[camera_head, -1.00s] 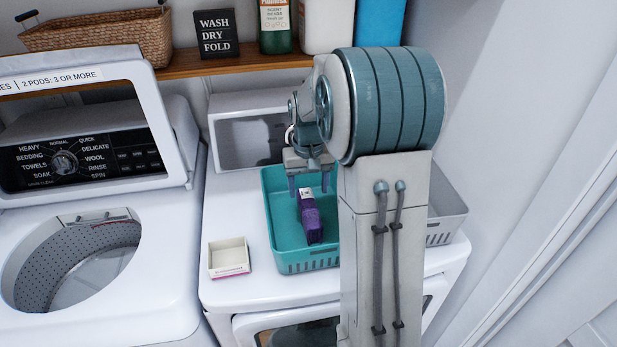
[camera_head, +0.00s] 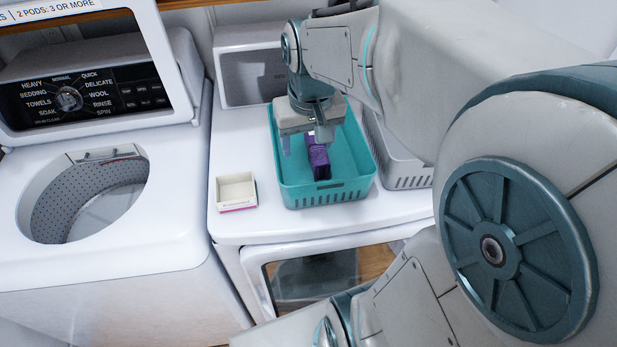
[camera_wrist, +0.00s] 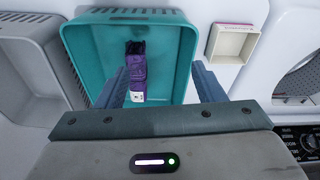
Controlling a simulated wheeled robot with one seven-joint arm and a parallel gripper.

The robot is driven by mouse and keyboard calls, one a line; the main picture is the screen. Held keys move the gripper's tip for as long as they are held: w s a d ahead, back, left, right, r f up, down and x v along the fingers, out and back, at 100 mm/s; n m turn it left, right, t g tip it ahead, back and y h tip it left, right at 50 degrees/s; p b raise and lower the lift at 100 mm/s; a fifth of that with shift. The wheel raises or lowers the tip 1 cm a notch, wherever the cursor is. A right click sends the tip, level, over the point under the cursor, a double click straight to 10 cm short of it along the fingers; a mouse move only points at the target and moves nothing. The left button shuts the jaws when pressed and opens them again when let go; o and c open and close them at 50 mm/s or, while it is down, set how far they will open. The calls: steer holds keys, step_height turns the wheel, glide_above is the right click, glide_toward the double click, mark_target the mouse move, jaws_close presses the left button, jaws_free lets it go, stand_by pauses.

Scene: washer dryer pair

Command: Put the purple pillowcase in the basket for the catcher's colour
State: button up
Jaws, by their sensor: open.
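The purple pillowcase (camera_head: 318,163), a folded bundle with a white tag, lies inside the teal basket (camera_head: 330,195) on top of the dryer. It also shows in the wrist view (camera_wrist: 137,72), on the basket floor, with the teal basket's rim (camera_wrist: 75,60) around it. My gripper (camera_head: 305,145) is over the teal basket with its fingers apart and pointing down. In the wrist view my gripper (camera_wrist: 165,85) is open and empty, and the pillowcase lies ahead of the fingers, nearer the left one. A colour catcher is not clearly recognisable.
A grey basket (camera_head: 405,180) stands right of the teal one, partly behind my arm. A small white open box (camera_head: 236,191) sits on the dryer top (camera_head: 240,150) to the left. The washer's open drum (camera_head: 90,200) is further left.

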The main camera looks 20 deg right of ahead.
steer(key=s+a+f+t, duration=0.1)
steer(key=s+a+f, duration=0.1)
steer(key=s, duration=0.7)
steer(key=shift+a+n, duration=0.4)
steer(key=shift+a, duration=0.05)
